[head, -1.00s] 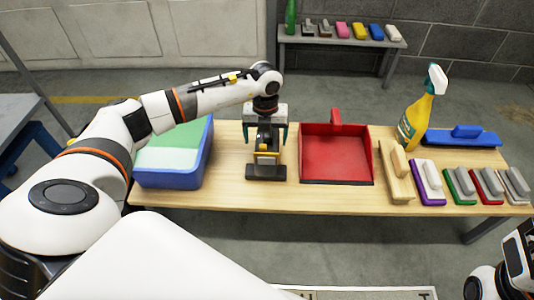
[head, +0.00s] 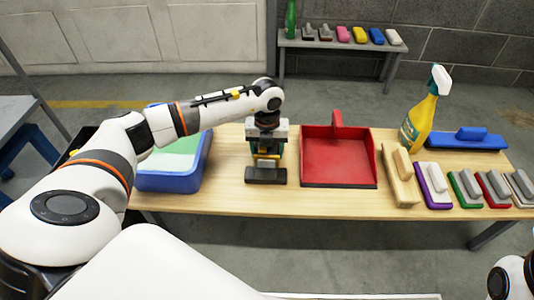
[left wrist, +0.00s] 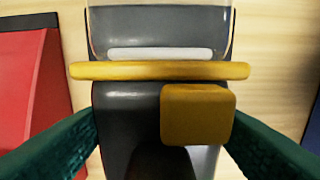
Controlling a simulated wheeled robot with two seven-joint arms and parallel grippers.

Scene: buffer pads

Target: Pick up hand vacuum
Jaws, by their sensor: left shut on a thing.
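The hand vacuum (head: 265,174) is dark grey with yellow parts. It stands on the wooden table between a blue bin and a red dustpan; I cannot tell any gap beneath it. My left gripper (head: 267,152) comes down on it from above and is shut on it, hiding its upper part. In the left wrist view, the vacuum's dark body (left wrist: 160,110) with a yellow bar and yellow button lies between my two green fingers. My right gripper is not in view; only part of my right arm shows at the lower right.
The blue bin (head: 173,182) stands close on the left. The red dustpan (head: 337,165) lies close on the right. A yellow spray bottle (head: 418,122), a blue brush (head: 466,138) and several smaller brushes fill the table's right side. Bare wood (head: 232,160) shows between bin and vacuum.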

